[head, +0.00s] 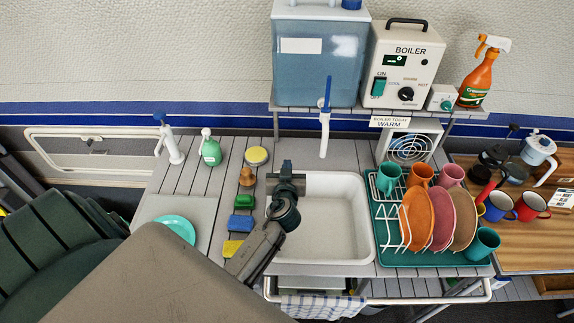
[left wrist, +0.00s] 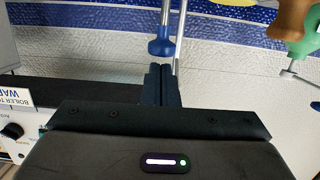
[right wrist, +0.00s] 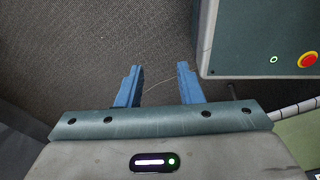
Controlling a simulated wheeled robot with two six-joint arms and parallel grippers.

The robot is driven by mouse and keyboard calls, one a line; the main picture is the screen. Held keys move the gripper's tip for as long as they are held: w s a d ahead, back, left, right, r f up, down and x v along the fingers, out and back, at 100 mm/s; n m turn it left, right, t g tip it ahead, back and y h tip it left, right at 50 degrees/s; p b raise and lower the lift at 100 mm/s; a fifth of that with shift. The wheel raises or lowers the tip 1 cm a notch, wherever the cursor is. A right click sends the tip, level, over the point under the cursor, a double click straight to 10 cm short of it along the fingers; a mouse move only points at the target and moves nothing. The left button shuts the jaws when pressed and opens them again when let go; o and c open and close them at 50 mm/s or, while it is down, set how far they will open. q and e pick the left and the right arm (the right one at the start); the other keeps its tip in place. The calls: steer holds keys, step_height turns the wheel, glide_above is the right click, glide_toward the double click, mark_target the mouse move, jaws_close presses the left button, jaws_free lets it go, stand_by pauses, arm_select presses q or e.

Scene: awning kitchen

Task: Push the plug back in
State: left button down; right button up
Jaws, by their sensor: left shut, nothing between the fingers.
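I cannot make out a plug for certain in any view. A small white box (head: 443,98) with a teal round part sits right of the white boiler (head: 405,65), on the shelf. It is too small to tell whether a plug is in it. My left gripper (head: 286,170) is shut and empty above the left edge of the white sink (head: 335,245). Its fingers are together in the left wrist view (left wrist: 160,85), just below a blue fitting (left wrist: 162,47) on a thin rod. My right gripper (right wrist: 158,85) is open and empty over the floor, outside the head view.
A blue water tank (head: 315,60) stands left of the boiler. A white tap with a blue lever (head: 325,125) rises behind the sink. A teal dish rack (head: 430,258) with plates and mugs fills the right. A brush, sponges and a green bottle (head: 211,150) stand left.

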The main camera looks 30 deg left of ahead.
steer(key=f+b, duration=0.3)
steer(key=d+f+b, duration=0.1)
steer(key=f+b, duration=0.1)
steer(key=shift+s, duration=0.35)
steer(key=shift+a, duration=0.15)
